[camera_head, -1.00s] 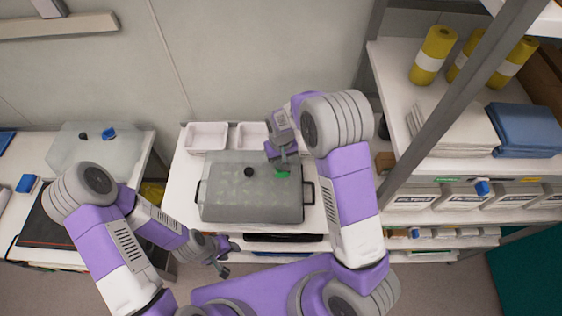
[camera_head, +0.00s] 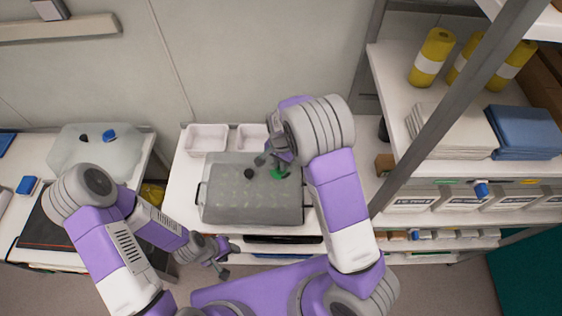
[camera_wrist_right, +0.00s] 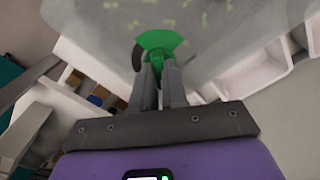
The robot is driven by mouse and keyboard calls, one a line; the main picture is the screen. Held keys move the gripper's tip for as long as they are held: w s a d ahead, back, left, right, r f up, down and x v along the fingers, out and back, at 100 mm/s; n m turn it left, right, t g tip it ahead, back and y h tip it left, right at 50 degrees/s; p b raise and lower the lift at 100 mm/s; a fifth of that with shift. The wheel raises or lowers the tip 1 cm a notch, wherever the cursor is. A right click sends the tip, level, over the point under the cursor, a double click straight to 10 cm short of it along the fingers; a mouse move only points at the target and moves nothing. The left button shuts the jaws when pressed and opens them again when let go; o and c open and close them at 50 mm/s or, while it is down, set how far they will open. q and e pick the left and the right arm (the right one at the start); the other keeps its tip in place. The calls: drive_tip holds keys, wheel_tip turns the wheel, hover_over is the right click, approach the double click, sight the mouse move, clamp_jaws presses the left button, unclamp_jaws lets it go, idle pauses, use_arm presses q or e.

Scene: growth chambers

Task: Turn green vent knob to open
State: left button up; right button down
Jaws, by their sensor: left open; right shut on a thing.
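The green vent knob (camera_head: 278,174) sits on the lid of the translucent growth chamber (camera_head: 235,208), near its back right. My right gripper (camera_head: 277,165) reaches down from above and is shut on the knob. In the right wrist view the green knob (camera_wrist_right: 160,43) fans out beyond the fingertips (camera_wrist_right: 158,62), with its narrow part between them. A black knob (camera_head: 248,172) is on the same lid to the left. My left gripper (camera_head: 222,258) is open and empty, low in front of the bench, apart from the chamber.
Two white trays (camera_head: 207,138) stand behind the chamber. A second chamber (camera_head: 95,152) with a black and a blue knob is on the left bench. A shelf rack with a grey post (camera_head: 440,110) stands close to my right arm.

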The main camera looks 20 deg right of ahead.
drive_tip(key=shift+m, duration=1.1)
drive_tip(key=c, duration=1.1)
unclamp_jaws()
drive_tip(key=shift+c, duration=0.2)
wheel_tip(320, 180, up, 8)
drive_tip(key=shift+f+p, duration=0.2)
drive_tip(key=shift+p, duration=0.1)
